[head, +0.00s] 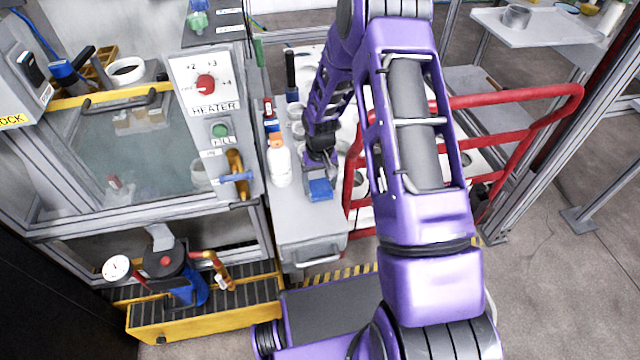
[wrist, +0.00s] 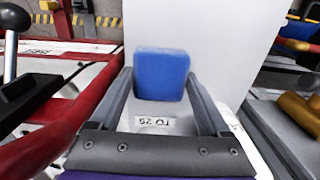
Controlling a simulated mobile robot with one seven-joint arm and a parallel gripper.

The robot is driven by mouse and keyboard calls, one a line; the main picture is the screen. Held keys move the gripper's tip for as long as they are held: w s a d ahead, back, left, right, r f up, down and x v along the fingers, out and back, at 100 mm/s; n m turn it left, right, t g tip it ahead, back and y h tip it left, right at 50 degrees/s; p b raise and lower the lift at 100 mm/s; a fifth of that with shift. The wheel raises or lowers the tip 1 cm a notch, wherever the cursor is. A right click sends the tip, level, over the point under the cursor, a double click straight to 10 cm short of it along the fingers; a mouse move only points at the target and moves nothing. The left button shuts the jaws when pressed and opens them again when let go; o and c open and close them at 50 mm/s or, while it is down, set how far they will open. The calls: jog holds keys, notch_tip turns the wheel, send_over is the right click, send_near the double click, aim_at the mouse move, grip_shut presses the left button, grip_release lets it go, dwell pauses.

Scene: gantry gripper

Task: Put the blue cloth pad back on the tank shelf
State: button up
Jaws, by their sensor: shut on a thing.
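The blue cloth pad (head: 320,190) is a small blue block at my gripper (head: 319,174), over the grey cabinet top (head: 305,225) in the head view. In the wrist view the pad (wrist: 162,75) sits between the fingertips of my gripper (wrist: 162,95), which is shut on it. A pale surface with a small printed label lies below; I cannot tell whether the pad touches it. The tank (head: 140,150) stands at the left with a yellow-edged ledge (head: 105,97) on top. I cannot tell for certain which surface is the tank shelf.
A white bottle with an orange top (head: 280,163) stands close left of my gripper. A red tubular rail (head: 520,92) is at the right. A cup (head: 125,71) stands on the ledge.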

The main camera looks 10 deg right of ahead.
aim_at(320, 186)
jog(key=o, duration=1)
notch_tip(320, 186, up, 12)
jog(key=shift+r+p, duration=0.1)
jog(key=shift+p, duration=0.8)
